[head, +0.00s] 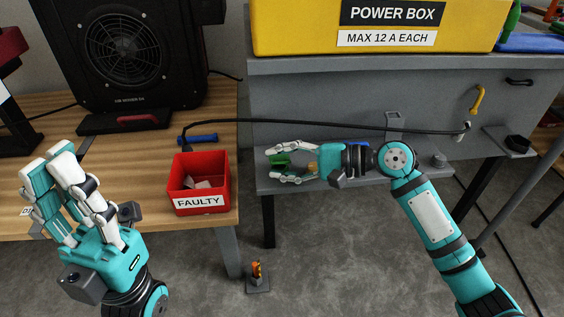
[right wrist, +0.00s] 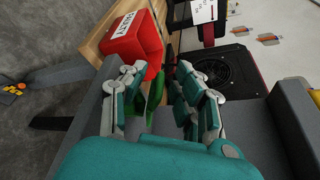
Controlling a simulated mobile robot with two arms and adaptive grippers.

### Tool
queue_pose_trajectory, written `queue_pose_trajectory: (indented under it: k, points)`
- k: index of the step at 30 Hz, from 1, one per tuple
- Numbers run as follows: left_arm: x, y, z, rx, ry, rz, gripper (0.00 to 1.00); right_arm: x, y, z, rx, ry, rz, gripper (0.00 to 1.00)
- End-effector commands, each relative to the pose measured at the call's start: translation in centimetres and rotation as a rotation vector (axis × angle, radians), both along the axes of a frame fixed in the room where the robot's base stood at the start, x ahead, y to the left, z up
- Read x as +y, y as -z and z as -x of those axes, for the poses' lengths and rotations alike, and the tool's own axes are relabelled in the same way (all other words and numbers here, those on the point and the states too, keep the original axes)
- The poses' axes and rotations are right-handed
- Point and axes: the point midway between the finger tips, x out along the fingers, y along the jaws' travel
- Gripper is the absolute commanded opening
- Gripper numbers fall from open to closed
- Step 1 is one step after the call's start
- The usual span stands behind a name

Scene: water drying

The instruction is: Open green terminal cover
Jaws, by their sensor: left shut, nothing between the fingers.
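The green terminal cover (head: 280,160) is at the left end of the grey shelf below the power box, partly hidden by my right gripper. My right gripper (head: 272,164) is open, with its fingers on both sides of the green part. In the right wrist view, the green cover (right wrist: 155,92) shows between the spread fingers of the right gripper (right wrist: 162,85), nearer the left finger. I cannot tell whether they touch or whether the cover is raised. My left gripper (head: 50,165) is shut and empty above the left side of the wooden table.
A red FAULTY bin (head: 200,168) stands at the table's right edge, close left of the right gripper. A black cable (head: 300,122) runs above that gripper. A blue part (head: 360,143) shows behind it. The yellow power box (head: 380,25) and black blower (head: 125,50) stand behind.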

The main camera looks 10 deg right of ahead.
Motion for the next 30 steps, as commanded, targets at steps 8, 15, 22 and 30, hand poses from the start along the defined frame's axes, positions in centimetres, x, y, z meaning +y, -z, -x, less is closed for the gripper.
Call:
queue_pose_trajectory:
  k: [8, 15, 22, 30]
  points:
    - [-0.01, -0.01, 0.00, 0.000, 0.000, 0.000, 0.00, -0.03, 0.02, 0.01, 0.000, 0.000, 0.000, 0.02]
    - [-0.01, -0.01, 0.01, 0.000, 0.001, 0.000, 0.00, -0.04, 0.02, 0.01, 0.001, 0.000, 0.000, 0.00]
    - [-0.01, -0.03, 0.02, -0.001, 0.001, 0.001, 0.00, -0.05, 0.02, 0.01, 0.001, 0.000, 0.000, 0.00]
    - [0.10, -0.59, 0.25, -0.004, 0.001, 0.005, 0.00, -0.07, -0.26, -0.06, 0.016, 0.001, 0.000, 0.00]
